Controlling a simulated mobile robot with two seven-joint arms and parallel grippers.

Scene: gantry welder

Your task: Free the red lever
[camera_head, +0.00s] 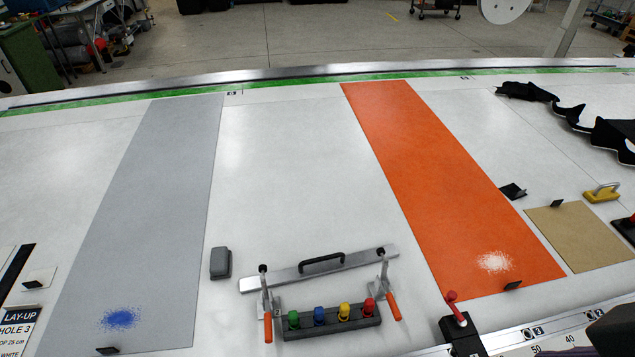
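A dark block (334,325) near the front holds a row of coloured knobs: green, blue, yellow and, at the right end, red (369,307). A pale metal bar (280,279) with a black handle (321,263) lies just behind the row. Two clamps with orange handles flank it, left (268,327) and right (393,306); the handles point toward the front. Farther right, a separate red lever (453,303) stands tilted on a black base (460,328). I cannot tell which red piece is meant. Neither gripper can be made out.
A grey strip (155,200) and an orange strip (440,180) run across the white table. A grey block (220,263) lies left of the bar. A tan sheet (580,236), yellow-handled tool (602,193) and black cloth (565,108) are at right. The white middle is clear.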

